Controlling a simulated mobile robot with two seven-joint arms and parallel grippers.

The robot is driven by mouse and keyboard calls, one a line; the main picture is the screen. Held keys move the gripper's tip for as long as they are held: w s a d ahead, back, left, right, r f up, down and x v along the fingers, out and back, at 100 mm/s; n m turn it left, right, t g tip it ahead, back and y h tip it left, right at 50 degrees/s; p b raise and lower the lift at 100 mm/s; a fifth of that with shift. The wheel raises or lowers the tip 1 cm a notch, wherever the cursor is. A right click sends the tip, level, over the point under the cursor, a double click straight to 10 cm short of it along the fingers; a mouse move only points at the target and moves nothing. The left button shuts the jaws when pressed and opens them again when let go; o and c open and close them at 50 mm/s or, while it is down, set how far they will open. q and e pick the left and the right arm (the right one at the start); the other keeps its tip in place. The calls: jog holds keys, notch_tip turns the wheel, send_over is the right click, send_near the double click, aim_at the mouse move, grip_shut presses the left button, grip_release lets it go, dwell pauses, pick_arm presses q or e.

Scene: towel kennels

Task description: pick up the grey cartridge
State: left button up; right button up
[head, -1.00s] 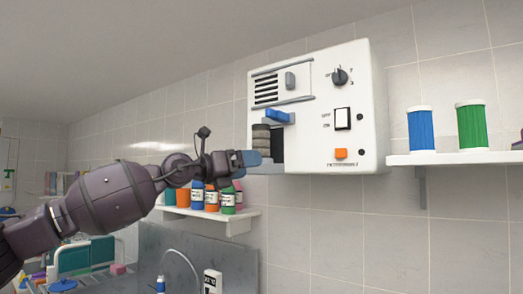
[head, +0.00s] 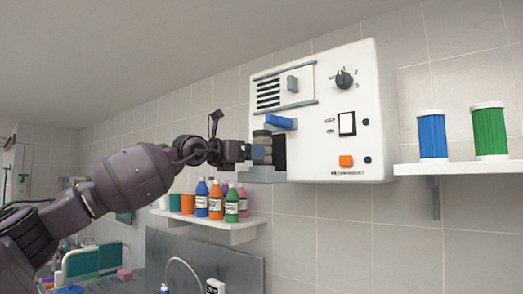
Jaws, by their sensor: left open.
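The grey cartridge (head: 261,136) stands upright in the dark bay at the lower left of the white wall-mounted machine (head: 330,110), on a grey ledge (head: 262,175). A blue lever (head: 280,121) sticks out just above it. My left gripper (head: 259,154) comes in from the left at the cartridge's middle. My right gripper is not in view.
A blue cartridge (head: 431,134) and a green cartridge (head: 489,131) stand on a white shelf (head: 460,163) at right. Several bottles (head: 216,199) crowd a lower shelf (head: 208,220) under my left gripper. A faucet (head: 183,263) is below.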

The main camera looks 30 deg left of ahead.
pick_arm(q)
jog(key=x, duration=0.1)
jog(key=p+x, duration=0.1)
jog(key=x, duration=0.2)
jog(key=shift+d+r, duration=0.2)
jog(key=shift+r, duration=0.2)
jog(key=shift+w+d+f+p, duration=0.15)
jog(key=shift+w+p, duration=0.15)
jog(key=shift+w, duration=0.3)
jog(key=c, duration=1.1)
jog(key=shift+o, duration=0.2)
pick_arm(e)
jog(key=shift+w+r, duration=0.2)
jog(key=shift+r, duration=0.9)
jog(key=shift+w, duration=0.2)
